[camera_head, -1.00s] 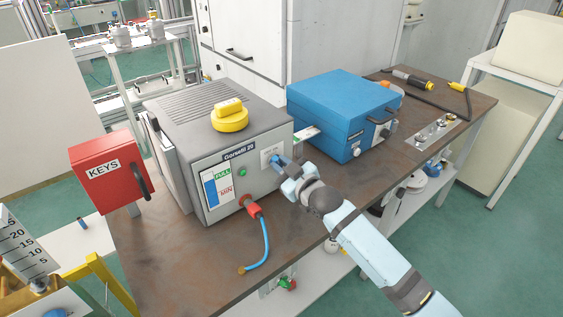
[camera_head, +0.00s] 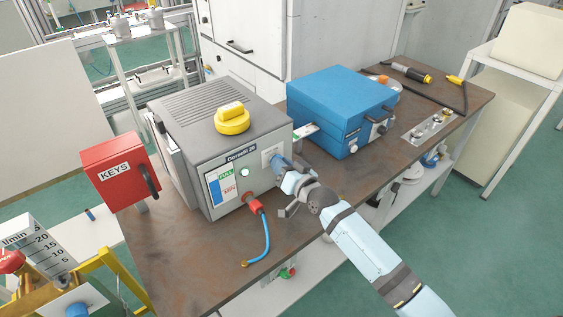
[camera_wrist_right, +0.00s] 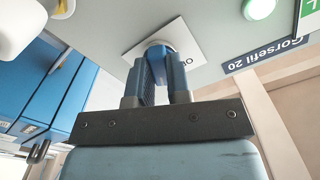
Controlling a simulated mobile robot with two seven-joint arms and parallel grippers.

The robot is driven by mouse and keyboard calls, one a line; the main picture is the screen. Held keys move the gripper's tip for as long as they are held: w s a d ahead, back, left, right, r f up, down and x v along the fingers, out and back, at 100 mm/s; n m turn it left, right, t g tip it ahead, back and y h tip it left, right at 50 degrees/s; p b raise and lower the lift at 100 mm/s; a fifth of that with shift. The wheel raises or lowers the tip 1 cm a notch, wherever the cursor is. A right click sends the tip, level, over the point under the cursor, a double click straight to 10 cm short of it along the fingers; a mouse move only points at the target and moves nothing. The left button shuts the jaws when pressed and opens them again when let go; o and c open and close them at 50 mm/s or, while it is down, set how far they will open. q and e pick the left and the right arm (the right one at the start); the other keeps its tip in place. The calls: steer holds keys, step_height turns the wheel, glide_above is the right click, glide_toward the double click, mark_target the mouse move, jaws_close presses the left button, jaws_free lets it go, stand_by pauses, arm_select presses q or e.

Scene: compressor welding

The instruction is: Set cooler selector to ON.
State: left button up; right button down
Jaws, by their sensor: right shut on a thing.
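The cooler is a grey box (camera_head: 215,148) labelled Gorsefil 20, on the brown workbench. Its selector is a round knob on a white plate (camera_head: 269,153) at the front panel's upper right. In the right wrist view the selector knob (camera_wrist_right: 158,44) shows between my fingertips, its base against the white plate (camera_wrist_right: 190,48). My right gripper (camera_head: 277,162) is shut on the knob; its blue fingers (camera_wrist_right: 163,68) hide most of it and part of the lettering. A green lamp (camera_head: 245,172) sits left of the selector and looks bright. My left gripper is not in view.
A blue case (camera_head: 340,105) stands to the right. A yellow knob (camera_head: 232,119) tops the cooler. A red KEYS box (camera_head: 115,170) is at left. Bench front is mostly clear.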

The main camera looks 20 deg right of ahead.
steer(key=shift+m, duration=0.5)
steer(key=c, duration=1.1)
jaws_free()
steer(key=shift+s, duration=0.1)
steer(key=b+v, duration=0.1)
steer(key=v, duration=1.2)
steer(key=shift+s+d, duration=0.1)
steer(key=shift+s, duration=0.2)
steer(key=s+a+f+n+g+h+p, duration=0.1)
steer(key=s+f+g+p, duration=0.1)
steer(key=s, duration=0.5)
steer(key=s+a+f+n+g+h+p, duration=0.1)
steer(key=s+a+f+n+g+p, duration=0.1)
steer(key=s+f, duration=0.3)
steer(key=s+a+f+n+g+h+p, duration=0.1)
steer(key=s+f+p, duration=0.3)
steer(key=s, duration=0.5)
steer(key=shift+a+n+g, duration=0.35)
steer(key=shift+n+g, duration=0.15)
